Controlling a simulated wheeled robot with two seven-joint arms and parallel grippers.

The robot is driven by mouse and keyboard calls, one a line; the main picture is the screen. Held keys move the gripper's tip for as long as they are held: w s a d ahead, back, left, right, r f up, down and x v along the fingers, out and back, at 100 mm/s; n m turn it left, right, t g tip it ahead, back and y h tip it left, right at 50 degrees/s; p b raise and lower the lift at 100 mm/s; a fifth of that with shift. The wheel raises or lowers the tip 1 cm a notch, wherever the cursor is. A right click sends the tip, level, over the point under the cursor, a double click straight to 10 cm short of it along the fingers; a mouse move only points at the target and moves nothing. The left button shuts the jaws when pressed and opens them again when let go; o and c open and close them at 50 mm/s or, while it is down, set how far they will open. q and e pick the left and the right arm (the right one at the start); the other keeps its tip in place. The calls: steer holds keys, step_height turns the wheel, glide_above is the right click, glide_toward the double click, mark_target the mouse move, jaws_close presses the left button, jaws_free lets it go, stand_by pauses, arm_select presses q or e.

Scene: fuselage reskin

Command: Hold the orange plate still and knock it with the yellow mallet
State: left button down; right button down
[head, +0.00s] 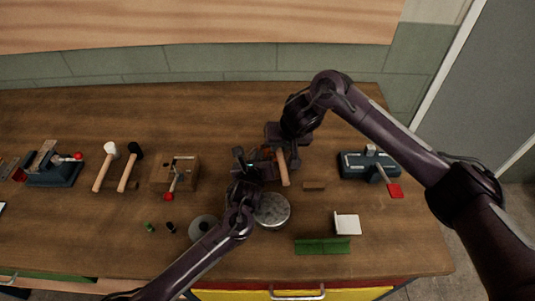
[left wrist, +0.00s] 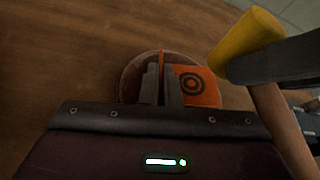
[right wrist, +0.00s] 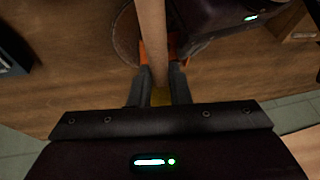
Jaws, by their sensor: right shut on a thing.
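The orange plate (left wrist: 200,88) with black target rings stands on a round dark base (left wrist: 135,72) in the left wrist view. A bit of its orange also shows behind the handle in the right wrist view (right wrist: 173,47). My left gripper (left wrist: 161,72) has its fingers on either side of a thin upright orange edge; whether they press on it is unclear. My right gripper (right wrist: 160,82) is shut on the mallet close to its yellow head (left wrist: 245,45). The mallet's wooden handle (head: 283,167) points toward the front of the bench in the head view.
Two other mallets, white-headed (head: 110,149) and black-headed (head: 135,150), lie at the left beside a wooden box (head: 176,172). A blue fixture (head: 367,165) stands right.

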stand_by(0.5)
steer(key=shift+f, duration=0.55)
steer(key=shift+f, duration=0.1)
steer(key=shift+f, duration=0.9)
steer(key=shift+r, duration=1.55)
steer(key=shift+r, duration=0.1)
